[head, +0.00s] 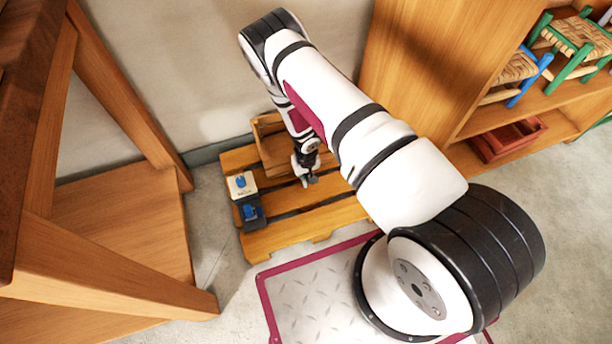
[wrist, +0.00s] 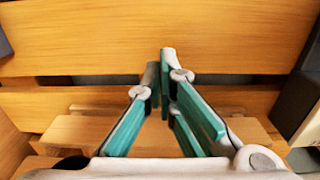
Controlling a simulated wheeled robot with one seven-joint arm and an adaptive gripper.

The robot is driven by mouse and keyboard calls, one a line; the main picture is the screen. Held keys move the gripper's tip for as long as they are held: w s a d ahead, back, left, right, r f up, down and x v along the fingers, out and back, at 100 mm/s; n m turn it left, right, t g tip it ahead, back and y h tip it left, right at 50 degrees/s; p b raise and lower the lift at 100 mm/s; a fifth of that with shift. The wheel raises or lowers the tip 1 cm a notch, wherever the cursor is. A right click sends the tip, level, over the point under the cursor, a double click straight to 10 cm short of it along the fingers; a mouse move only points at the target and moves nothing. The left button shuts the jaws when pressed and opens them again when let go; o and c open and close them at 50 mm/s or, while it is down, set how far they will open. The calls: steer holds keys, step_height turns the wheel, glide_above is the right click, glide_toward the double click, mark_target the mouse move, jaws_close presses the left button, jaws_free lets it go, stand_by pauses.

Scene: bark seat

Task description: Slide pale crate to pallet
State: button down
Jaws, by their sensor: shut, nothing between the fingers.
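A wooden crate (head: 268,150) stands at the back of the wooden pallet (head: 290,238), near the wall. My arm hides its right part, and I cannot tell exactly how its base rests. My gripper (head: 305,181) points down over the pallet, just in front of the crate. In the wrist view my gripper (wrist: 165,62) has its green-padded fingers closed together, with nothing between them. Below the fingers there, wooden boards (wrist: 75,130) that look like part of the crate show partly behind the gripper; the pallet slats (wrist: 150,30) fill the top.
A white box with a blue top (head: 241,184) and a dark box with a blue part (head: 250,211) sit on the pallet's left end. A wooden frame (head: 110,260) stands at left. A shelf (head: 480,115) with small chairs and a red crate (head: 507,139) is at right.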

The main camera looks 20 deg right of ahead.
step_height(320, 180, up, 10)
steer(key=p, duration=0.4)
steer(key=shift+w, duration=0.15)
